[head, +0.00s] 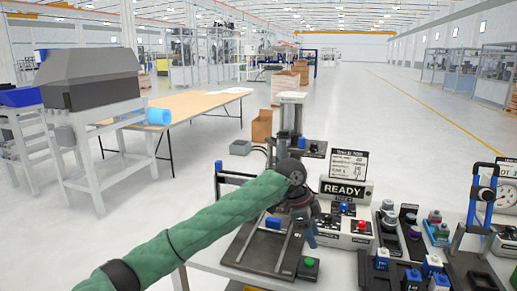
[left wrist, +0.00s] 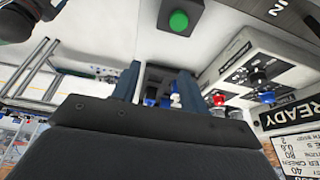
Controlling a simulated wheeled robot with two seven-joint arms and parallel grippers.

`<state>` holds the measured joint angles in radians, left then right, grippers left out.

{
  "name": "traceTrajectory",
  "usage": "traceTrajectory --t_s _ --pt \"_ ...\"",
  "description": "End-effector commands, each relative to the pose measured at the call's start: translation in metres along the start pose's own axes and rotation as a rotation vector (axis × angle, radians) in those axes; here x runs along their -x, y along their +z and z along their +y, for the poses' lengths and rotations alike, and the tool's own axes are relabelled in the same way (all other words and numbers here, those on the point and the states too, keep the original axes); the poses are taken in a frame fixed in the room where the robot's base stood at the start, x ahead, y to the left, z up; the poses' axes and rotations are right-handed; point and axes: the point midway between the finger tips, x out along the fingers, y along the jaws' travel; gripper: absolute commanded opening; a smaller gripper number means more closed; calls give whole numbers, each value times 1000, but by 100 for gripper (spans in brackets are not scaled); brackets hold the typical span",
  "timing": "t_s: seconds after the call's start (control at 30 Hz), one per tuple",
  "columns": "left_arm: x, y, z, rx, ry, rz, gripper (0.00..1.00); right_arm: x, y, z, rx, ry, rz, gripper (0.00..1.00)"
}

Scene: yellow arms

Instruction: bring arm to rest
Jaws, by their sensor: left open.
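My left arm, in a green quilted sleeve, reaches in from the lower left in the head view. Its left gripper (head: 308,228) points down over the right part of a dark fixture plate (head: 245,252) on the workbench. In the left wrist view the two fingers of the gripper (left wrist: 157,82) stand apart, with nothing clearly held between them. A green button (head: 309,262) on a dark box lies just in front of the gripper; it also shows in the left wrist view (left wrist: 178,21). My right gripper is not in view.
A READY sign (head: 345,191) stands behind a control box with a red button (head: 361,225) and a blue button (head: 344,207). Several small blocks and a blue-handled press (head: 481,195) crowd the right. A wooden table (head: 190,105) stands behind; open floor lies beyond.

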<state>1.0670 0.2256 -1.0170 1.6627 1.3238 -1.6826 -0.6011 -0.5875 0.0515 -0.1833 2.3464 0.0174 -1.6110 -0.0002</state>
Motion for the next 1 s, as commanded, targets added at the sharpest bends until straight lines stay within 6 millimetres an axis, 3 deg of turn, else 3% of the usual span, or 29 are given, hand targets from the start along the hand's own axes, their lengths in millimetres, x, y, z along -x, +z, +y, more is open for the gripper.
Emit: traceTrajectory --t_s 0.37,0.53,0.67,1.0 --pt "5 5 -16 183 -121 -44 44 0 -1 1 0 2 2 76" --pt "20 3 -23 234 -239 -62 44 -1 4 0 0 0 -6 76" --pt "43 -2 -29 270 -347 -56 44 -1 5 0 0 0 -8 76" --pt "128 -17 -34 373 -670 41 44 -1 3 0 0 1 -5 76"
